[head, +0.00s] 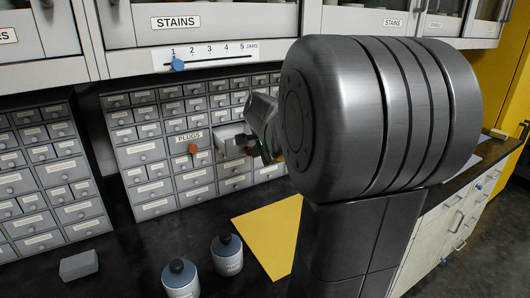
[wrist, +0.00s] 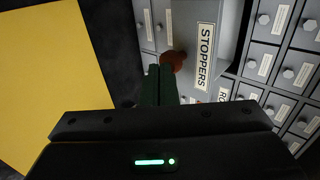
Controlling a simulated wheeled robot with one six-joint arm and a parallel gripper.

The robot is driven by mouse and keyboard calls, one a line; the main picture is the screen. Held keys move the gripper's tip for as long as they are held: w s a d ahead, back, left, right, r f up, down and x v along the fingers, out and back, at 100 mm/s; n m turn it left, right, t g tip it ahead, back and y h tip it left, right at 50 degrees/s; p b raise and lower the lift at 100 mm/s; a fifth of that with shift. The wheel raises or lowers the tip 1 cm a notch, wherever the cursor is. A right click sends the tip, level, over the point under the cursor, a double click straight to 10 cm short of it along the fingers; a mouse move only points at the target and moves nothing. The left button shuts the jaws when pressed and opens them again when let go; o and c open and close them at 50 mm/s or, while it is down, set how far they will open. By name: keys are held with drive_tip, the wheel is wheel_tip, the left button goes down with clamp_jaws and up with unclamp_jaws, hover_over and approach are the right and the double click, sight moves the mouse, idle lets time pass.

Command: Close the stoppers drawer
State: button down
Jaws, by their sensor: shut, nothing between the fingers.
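The stoppers drawer (wrist: 225,15) fills the upper middle of the wrist view, with a white STOPPERS label and a red-brown knob (wrist: 174,58). In the head view, a drawer (head: 230,137) right of the PLUGS drawer stands pulled out of the grey cabinet. Its label is hidden there, but it appears to be the same drawer. My gripper (wrist: 160,72) is shut and empty, its fingertips close by the knob. Whether they touch it, I cannot tell. In the head view, my gripper (head: 260,152) is at the drawer's front, partly hidden by my arm.
The PLUGS drawer with an orange knob (head: 192,149) is shut. A yellow sheet (head: 266,232) lies on the dark counter. Two bottles (head: 180,279) (head: 227,255) and a grey block (head: 79,265) stand in front of the cabinets. A slider with a blue knob (head: 177,64) is above.

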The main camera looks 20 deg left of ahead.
idle(0.3)
drive_tip(key=w+a+p, duration=0.2)
drive_tip(key=w+a, duration=0.1)
drive_tip(key=a, duration=0.1)
drive_tip(key=w+a+p, duration=0.2)
drive_tip(key=w+a, duration=0.1)
drive_tip(key=w, duration=0.1)
drive_tip(key=shift+a+r, duration=0.1)
drive_tip(key=shift+a, duration=0.3)
drive_tip(key=shift+r, duration=0.1)
